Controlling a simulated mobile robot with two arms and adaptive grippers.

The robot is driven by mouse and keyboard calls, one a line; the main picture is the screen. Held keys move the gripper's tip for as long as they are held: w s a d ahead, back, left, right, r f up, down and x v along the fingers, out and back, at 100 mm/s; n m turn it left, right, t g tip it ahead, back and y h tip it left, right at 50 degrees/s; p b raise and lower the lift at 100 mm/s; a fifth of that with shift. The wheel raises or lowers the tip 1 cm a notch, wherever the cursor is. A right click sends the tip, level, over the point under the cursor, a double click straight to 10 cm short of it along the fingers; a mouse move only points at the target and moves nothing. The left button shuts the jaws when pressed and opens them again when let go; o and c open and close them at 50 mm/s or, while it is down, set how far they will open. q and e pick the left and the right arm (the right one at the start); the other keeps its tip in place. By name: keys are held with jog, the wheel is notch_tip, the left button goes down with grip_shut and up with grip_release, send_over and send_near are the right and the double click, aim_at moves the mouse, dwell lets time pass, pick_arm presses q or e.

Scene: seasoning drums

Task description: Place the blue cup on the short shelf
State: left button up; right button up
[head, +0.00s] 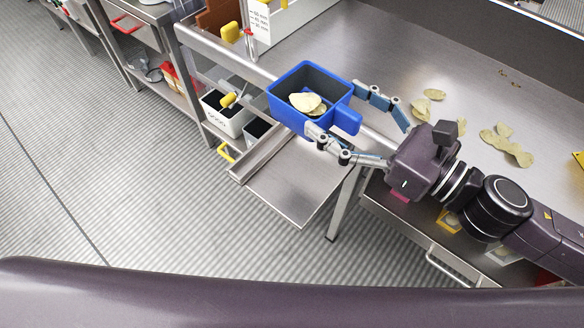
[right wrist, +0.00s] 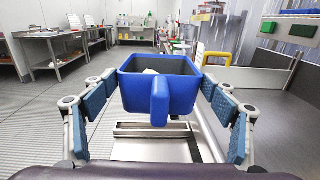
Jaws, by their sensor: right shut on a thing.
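The blue cup (head: 283,98) is a square-sided container with a handle and a few pale chips inside. My right gripper (head: 338,112) is shut on it, with the fingers on both sides of its handle end. In the right wrist view the cup (right wrist: 135,92) looks upright between the fingers (right wrist: 158,80), handle toward me. A small metal shelf (head: 298,188) at the table's end, likely the short shelf, lies below and in front of the cup; it also shows in the right wrist view (right wrist: 150,152). The cup appears above the shelf's level. My left gripper is out of view.
The steel table (head: 385,45) on the right has several loose chips (head: 505,140) on it. The floor at left is clear.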

jog(key=shift+s+g, duration=0.2)
jog(key=shift+g, duration=0.1)
jog(key=shift+f+n+y, duration=0.3)
jog(key=shift+f, duration=0.05)
jog(key=shift+f+b, duration=1.1)
jog(key=shift+f, duration=8.45)
jog(key=shift+f, duration=0.2)
jog(key=o, duration=1.2)
jog(key=shift+o, duration=0.2)
jog(key=shift+r, duration=0.1)
